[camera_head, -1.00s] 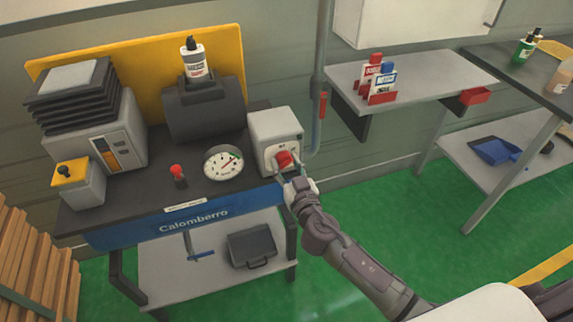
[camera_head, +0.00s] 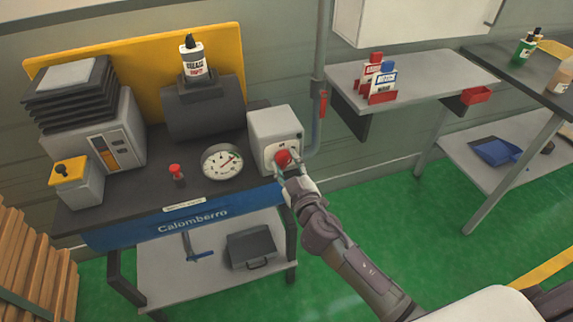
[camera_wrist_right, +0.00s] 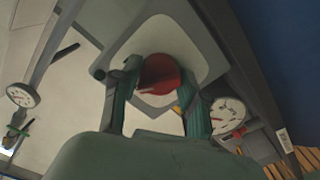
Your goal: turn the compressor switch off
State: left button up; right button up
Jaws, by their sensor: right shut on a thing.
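The compressor switch is a red round knob (camera_head: 283,157) on the front of a light grey box (camera_head: 274,124) at the right end of the Calomberro bench. My right gripper (camera_head: 286,172) is at the knob, its arm coming from the lower right. In the right wrist view the red knob (camera_wrist_right: 160,74) sits between the two fingers of my right gripper (camera_wrist_right: 158,95), which are shut on it. The fingers partly hide the knob's lower side, so its exact setting is hard to read. My left gripper is in neither view.
A pressure gauge (camera_head: 222,162) and a small red-topped part (camera_head: 177,174) are on the bench left of the box. A grey pipe with a red handle (camera_head: 322,104) runs up the wall on the right.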

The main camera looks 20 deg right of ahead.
jog(key=n, duration=0.5)
jog(key=shift+n, duration=0.4)
dwell(0.4)
jog(key=o, duration=1.1)
jog(key=shift+o, duration=0.2)
jog(key=shift+s, duration=0.15)
jog(key=s, duration=1.1)
jog(key=shift+s+d, duration=0.25)
jog(key=shift+s, duration=0.15)
